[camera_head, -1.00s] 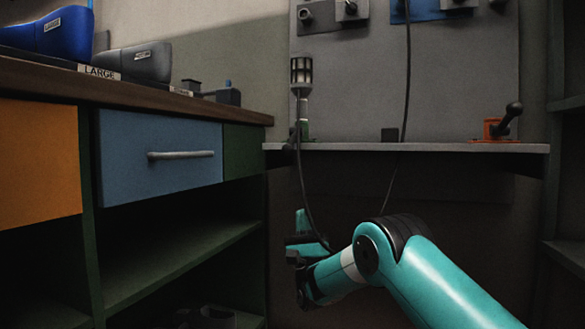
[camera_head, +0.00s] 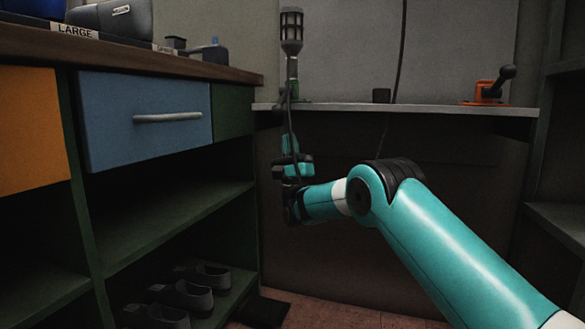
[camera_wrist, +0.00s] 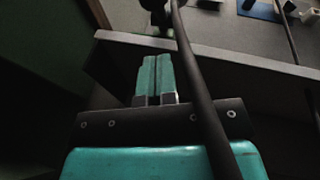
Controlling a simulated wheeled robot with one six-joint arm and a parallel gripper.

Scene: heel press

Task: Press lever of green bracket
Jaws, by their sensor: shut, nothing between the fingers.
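The green bracket (camera_head: 304,90) stands at the left end of the grey shelf (camera_head: 420,109), partly hidden behind a caged lamp (camera_head: 291,32) and its stem. Its lever cannot be made out clearly in the head view. In the wrist view a dark rounded part (camera_wrist: 154,6) shows beyond the shelf edge (camera_wrist: 225,58), possibly the lever. My gripper (camera_head: 289,140) is below the shelf's left end, pointing up, shut and empty. In the wrist view its teal fingers (camera_wrist: 157,58) lie side by side, just short of the shelf edge.
A black cable (camera_wrist: 203,100) crosses close in front of the wrist camera, beside my fingers. An orange bracket (camera_head: 487,91) with a black lever stands at the shelf's right. A cabinet with a blue drawer (camera_head: 145,118) is at left, with shoes (camera_head: 180,295) low down.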

